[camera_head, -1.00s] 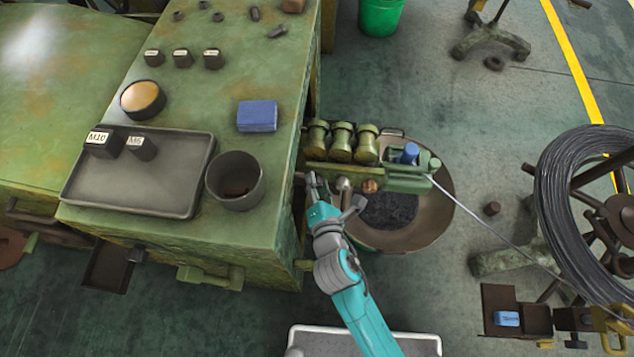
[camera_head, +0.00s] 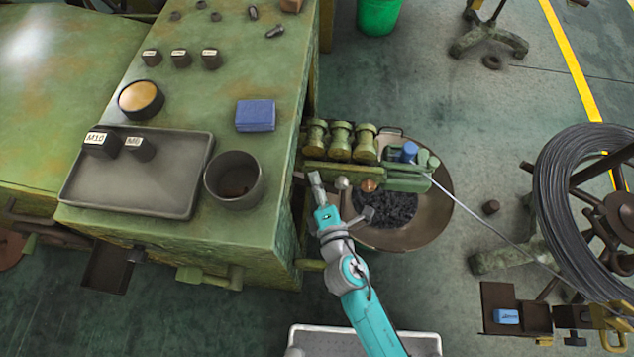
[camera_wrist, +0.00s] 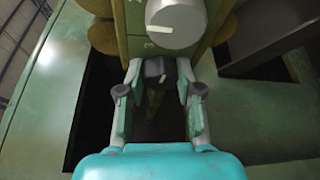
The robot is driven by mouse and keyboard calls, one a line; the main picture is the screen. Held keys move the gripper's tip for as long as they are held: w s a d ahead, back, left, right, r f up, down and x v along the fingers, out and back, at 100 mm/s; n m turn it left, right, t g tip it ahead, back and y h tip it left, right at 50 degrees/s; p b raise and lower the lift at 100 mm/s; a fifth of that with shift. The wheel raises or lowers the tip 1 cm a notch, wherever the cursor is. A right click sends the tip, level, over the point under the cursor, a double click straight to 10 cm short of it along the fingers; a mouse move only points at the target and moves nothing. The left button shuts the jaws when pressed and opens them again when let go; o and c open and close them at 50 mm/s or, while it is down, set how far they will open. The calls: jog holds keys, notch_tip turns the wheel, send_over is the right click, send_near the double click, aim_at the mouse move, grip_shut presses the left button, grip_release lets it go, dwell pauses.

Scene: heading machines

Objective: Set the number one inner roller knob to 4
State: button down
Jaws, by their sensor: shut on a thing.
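The roller unit (camera_head: 335,172) sticks out from the right side of the green machine. My gripper (camera_head: 316,183) is at its left end, close to the machine wall. In the wrist view my gripper (camera_wrist: 158,76) has its two fingers on either side of a small dark knob (camera_wrist: 156,69) and is shut on it. Above the fingers is a large grey dial (camera_wrist: 174,20) with a pale mark on its front. The fingers partly hide the dark knob, and I cannot read a number on it.
Green rollers (camera_head: 340,143) stand behind the unit. A round pan (camera_head: 432,215) of dark pieces lies below. A wire (camera_head: 490,235) runs to the coil (camera_head: 570,190) at right. A tray (camera_head: 75,187) and a cup (camera_head: 233,180) stand on the machine top.

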jog(key=shift+m, duration=0.3)
dwell(0.5)
jog(key=c, duration=1)
grip_release()
jog(key=shift+c, duration=0.2)
jog(key=shift+s, duration=0.1)
jog(key=v, duration=1.1)
jog(key=shift+s+d, duration=0.25)
jog(key=shift+s, duration=0.15)
jog(key=shift+f, duration=0.15)
